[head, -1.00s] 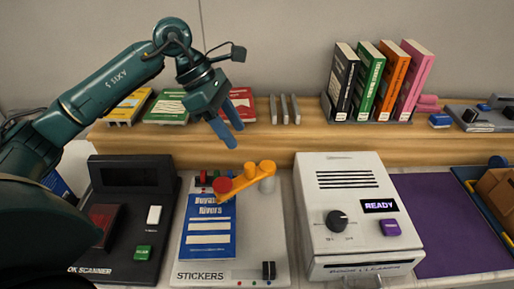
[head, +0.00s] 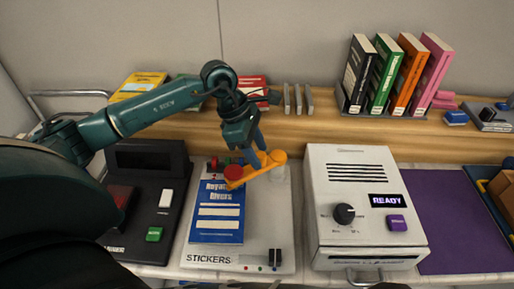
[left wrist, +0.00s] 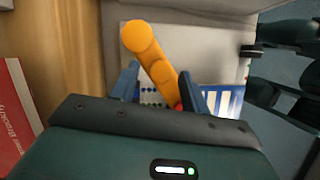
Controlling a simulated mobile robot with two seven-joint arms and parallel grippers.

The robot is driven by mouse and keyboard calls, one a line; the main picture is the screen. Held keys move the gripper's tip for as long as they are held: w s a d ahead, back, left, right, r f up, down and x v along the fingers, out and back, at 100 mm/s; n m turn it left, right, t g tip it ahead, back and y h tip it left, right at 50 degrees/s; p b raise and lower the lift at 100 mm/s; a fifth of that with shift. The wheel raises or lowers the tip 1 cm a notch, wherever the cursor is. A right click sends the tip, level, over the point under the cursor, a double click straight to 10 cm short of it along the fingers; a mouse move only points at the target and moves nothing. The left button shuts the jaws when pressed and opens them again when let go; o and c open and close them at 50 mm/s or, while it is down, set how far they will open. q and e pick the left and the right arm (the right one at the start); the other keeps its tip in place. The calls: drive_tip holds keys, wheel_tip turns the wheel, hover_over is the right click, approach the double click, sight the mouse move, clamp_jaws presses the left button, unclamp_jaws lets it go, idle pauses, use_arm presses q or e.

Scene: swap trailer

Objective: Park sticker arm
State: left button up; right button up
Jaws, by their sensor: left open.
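The orange sticker arm (head: 258,169) reaches over the grey sticker station (head: 265,225) from a round post at its right end. Its red-topped free end (head: 233,172) is above the upper part of a blue book (head: 217,218). My left gripper (head: 256,158) is open, with its blue fingers low beside the orange arm. In the left wrist view the orange arm (left wrist: 158,62) runs between the two spread fingers of my gripper (left wrist: 160,88). I cannot tell whether a finger touches it. My right gripper is not in view.
A black scanner (head: 148,180) stands left of the station, and a white machine reading READY (head: 360,215) stands right of it. A wooden shelf (head: 330,135) behind carries upright books (head: 385,75), flat books and grey dividers (head: 298,98). A purple mat (head: 450,220) is clear at right.

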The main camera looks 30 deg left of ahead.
use_arm(q)
drive_tip(key=shift+d+f, duration=0.1)
drive_tip(key=shift+f, duration=0.05)
drive_tip(key=shift+c, duration=0.3)
clamp_jaws()
idle(0.3)
